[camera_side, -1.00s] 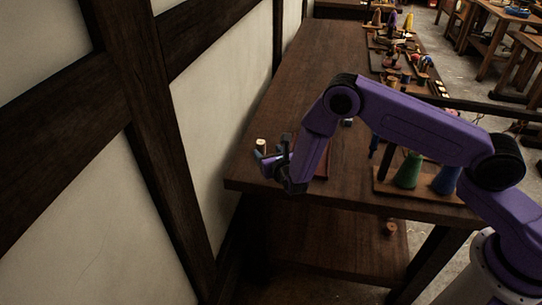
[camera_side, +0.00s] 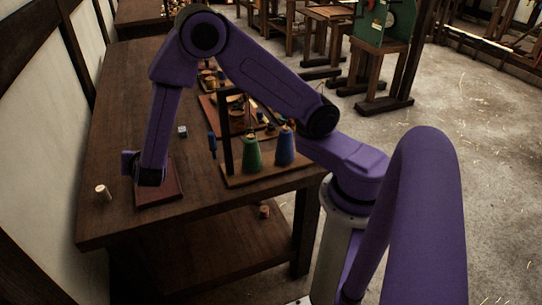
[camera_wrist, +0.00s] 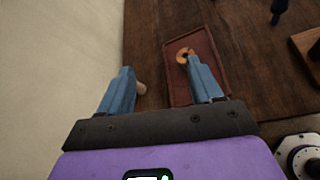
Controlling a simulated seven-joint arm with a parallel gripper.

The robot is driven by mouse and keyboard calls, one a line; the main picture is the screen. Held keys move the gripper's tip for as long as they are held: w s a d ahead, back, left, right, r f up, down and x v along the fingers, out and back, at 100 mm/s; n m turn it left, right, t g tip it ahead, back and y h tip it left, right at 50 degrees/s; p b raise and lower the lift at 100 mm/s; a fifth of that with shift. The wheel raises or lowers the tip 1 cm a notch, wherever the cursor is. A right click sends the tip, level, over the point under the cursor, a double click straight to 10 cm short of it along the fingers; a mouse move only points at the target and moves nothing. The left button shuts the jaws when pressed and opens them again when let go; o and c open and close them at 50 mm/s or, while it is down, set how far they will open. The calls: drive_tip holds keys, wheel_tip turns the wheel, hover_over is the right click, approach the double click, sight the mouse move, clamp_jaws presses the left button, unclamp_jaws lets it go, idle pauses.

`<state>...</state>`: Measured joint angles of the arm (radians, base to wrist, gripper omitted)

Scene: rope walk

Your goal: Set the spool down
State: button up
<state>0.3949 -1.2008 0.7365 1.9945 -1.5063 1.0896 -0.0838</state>
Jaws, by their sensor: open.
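An orange-tan ring-shaped piece with a dark centre, which looks like the spool seen end-on (camera_wrist: 185,55), rests on the reddish-brown tray (camera_wrist: 213,52) in the wrist view. The tray (camera_side: 160,190) also shows in the side view, where the arm hides that spool. My gripper (camera_wrist: 160,66) is open, its blue fingers spread and nothing held between them. The spool is near the right fingertip; whether they touch cannot be told. In the side view my gripper (camera_side: 140,178) is at the tray's left part.
A pale, upright cylinder (camera_side: 103,193) stands on the table (camera_side: 125,220) left of the tray. A small blue-grey block (camera_side: 182,131) lies behind. A rack with green (camera_side: 252,154) and blue (camera_side: 284,148) cones stands right. The wall borders the table's left side.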

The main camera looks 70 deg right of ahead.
drive_tip(key=s+d+r+m+g+y, duration=0.1)
drive_tip(key=s+r+m+g+y, duration=0.1)
drive_tip(key=s, duration=0.9)
drive_tip(key=s+d+r+m+g+y, duration=0.2)
drive_tip(key=s+m, duration=0.4)
drive_tip(key=s, duration=0.6)
drive_tip(key=s+d+r+m+g+y, duration=0.1)
drive_tip(key=s+r+m+g+y, duration=0.2)
drive_tip(key=s+g, duration=0.3)
drive_tip(key=s+r+m, duration=0.1)
drive_tip(key=s, duration=0.4)
drive_tip(key=shift+s+d+y, duration=0.15)
drive_tip(key=shift+s+y, duration=0.1)
drive_tip(key=shift+y, duration=0.05)
